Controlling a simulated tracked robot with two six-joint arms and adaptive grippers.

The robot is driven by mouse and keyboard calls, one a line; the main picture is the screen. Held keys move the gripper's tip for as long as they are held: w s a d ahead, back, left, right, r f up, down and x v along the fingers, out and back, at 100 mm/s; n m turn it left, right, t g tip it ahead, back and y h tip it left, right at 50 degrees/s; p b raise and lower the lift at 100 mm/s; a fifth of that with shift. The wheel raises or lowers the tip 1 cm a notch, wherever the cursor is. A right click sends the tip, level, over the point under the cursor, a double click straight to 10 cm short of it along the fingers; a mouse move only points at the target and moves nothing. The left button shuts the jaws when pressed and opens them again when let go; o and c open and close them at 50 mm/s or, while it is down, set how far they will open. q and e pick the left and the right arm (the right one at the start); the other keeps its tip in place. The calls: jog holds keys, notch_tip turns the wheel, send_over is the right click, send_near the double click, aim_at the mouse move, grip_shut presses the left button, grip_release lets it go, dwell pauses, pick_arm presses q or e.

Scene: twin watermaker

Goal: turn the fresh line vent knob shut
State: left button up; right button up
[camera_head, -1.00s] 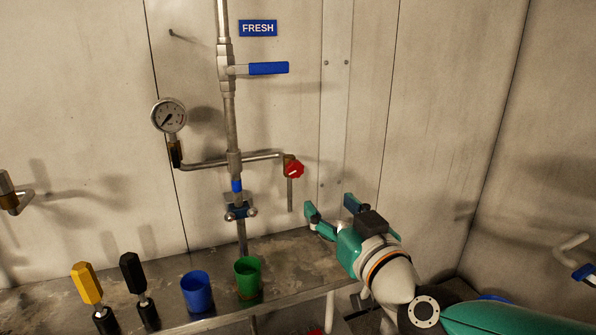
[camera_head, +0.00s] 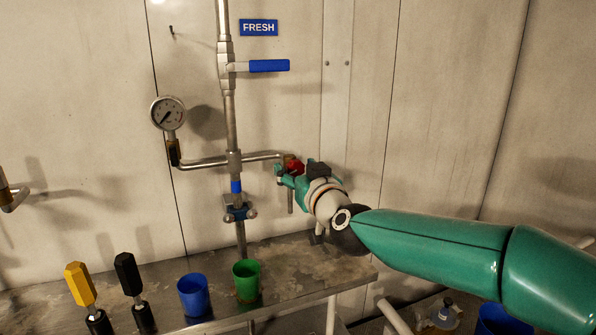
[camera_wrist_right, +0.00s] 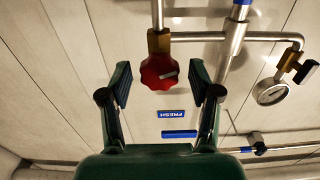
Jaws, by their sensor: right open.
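The red fresh line vent knob (camera_head: 295,165) sits at the right end of a thin side pipe off the vertical fresh line. In the right wrist view the knob (camera_wrist_right: 159,72) shows whole, with a pale mark on its face. My right gripper (camera_head: 286,176) is at the knob in the head view and partly covers it. In the wrist view my right gripper (camera_wrist_right: 161,84) is open, with one finger on either side of the knob and a visible gap on each side. Depth between fingertips and knob is hard to tell. My left gripper is not in view.
A pressure gauge (camera_head: 168,113) and a blue-handled valve (camera_head: 268,66) are on the same pipework. Below, the metal bench (camera_head: 310,265) carries a blue cup (camera_head: 193,294) and a green cup (camera_head: 246,281). Yellow (camera_head: 80,284) and black (camera_head: 128,273) handles stand at the left.

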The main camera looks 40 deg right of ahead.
jog(key=c, duration=1.1)
jog(key=shift+m, duration=0.4)
jog(key=m+b, duration=0.2)
jog(key=m, duration=0.2)
jog(key=shift+d+f, duration=0.1)
jog(key=m+b, duration=0.2)
jog(key=m, duration=0.4)
jog(key=shift+f+m, duration=0.1)
jog(key=shift+m, duration=0.2)
jog(key=m+b, duration=0.2)
jog(key=m, duration=0.3)
jog(key=shift+d+f, duration=0.1)
jog(key=m+b, duration=0.1)
jog(key=m, duration=0.4)
jog(key=shift+f, duration=0.15)
jog(key=shift+m, duration=0.4)
